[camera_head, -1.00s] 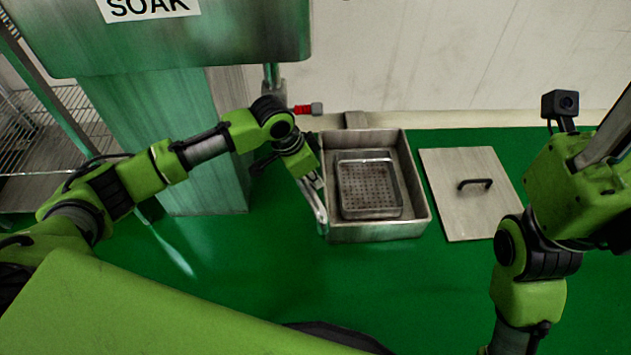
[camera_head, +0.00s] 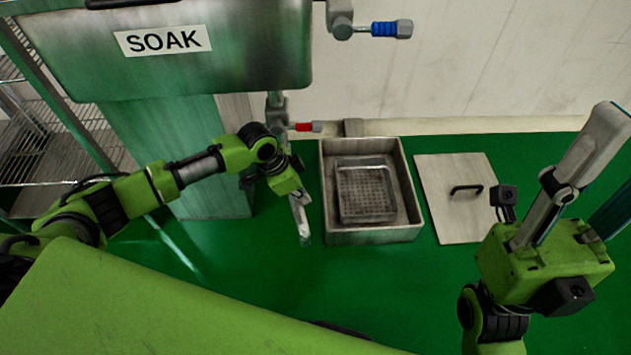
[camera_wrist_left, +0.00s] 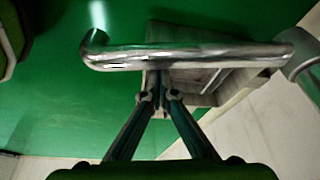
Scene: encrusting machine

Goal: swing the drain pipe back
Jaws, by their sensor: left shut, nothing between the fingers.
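The drain pipe (camera_head: 301,220) is a bright metal tube below the soak tank, just left of the sink basin and apart from it. In the left wrist view the drain pipe (camera_wrist_left: 200,55) runs crosswise, with a bent end at left and a joint at right. My left gripper (camera_wrist_left: 158,97) is shut with nothing between its fingers. Its tips are at the pipe's side, near its middle; whether they touch it I cannot tell. In the head view the left wrist hides the pipe's upper part. My right gripper (camera_head: 598,160) is at the right, its fingers apart, away from the pipe.
The soak tank (camera_head: 200,70) hangs above, with a red-handled valve (camera_head: 305,127) below and a blue-handled one (camera_head: 390,28) right. The sink basin (camera_head: 373,235) holds a perforated tray (camera_head: 365,190). A lid (camera_head: 450,220) lies right of it. Green floor in front is clear.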

